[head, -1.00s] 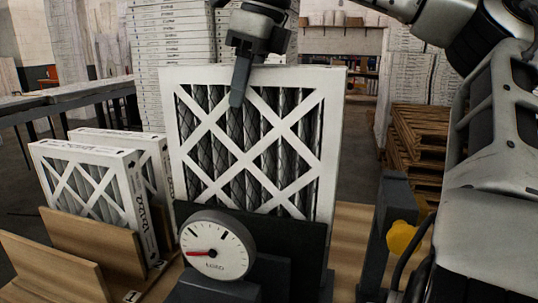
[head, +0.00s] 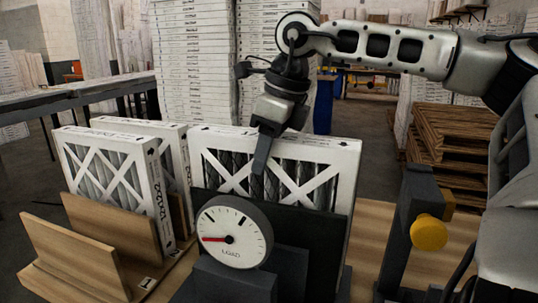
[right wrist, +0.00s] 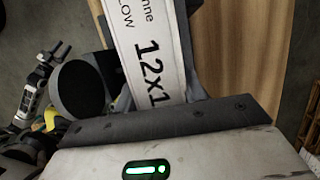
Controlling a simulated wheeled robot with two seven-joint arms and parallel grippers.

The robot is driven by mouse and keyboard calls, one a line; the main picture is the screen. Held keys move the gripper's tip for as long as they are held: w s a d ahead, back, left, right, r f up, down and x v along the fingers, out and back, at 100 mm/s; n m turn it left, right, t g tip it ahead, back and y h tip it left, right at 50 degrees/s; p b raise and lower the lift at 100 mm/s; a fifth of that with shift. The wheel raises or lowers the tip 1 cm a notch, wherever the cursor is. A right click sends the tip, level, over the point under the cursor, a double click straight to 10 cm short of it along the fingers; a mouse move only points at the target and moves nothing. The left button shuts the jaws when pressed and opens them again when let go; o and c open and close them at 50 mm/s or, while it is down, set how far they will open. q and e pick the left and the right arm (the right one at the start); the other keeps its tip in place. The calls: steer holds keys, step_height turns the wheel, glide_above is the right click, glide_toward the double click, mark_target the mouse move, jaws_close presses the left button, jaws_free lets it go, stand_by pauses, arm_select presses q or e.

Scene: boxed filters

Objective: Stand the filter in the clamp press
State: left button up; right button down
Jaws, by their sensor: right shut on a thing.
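A white-framed pleated filter (head: 345,168) stands upright at the clamp press, its lower part hidden behind the dark front plate (head: 315,232). A round LOAD gauge (head: 232,232) with a red needle is on the press front. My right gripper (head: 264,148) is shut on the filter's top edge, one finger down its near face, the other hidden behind. In the right wrist view the filter's printed edge (right wrist: 155,60) runs under the gripper. The filter's bottom is hidden, so I cannot tell whether it rests on the press base. My left gripper is not seen.
Two more filters (head: 108,180) stand in a wooden rack (head: 90,250) at left. A dark upright (head: 400,235) with a yellow knob (head: 429,232) stands right of the press. Bare wooden tabletop (head: 372,222) lies between. Pallets and stacked filters are behind.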

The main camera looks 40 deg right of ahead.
steer(key=shift+f+b, duration=0.45)
steer(key=shift+f, duration=0.05)
steer(key=c, duration=0.8)
jaws_free()
steer(key=shift+c, duration=0.2)
steer(key=v, duration=1.3)
steer(key=shift+w+a+r+p, duration=0.1)
steer(key=shift+a+r+p, duration=0.1)
steer(key=shift+p, duration=0.2)
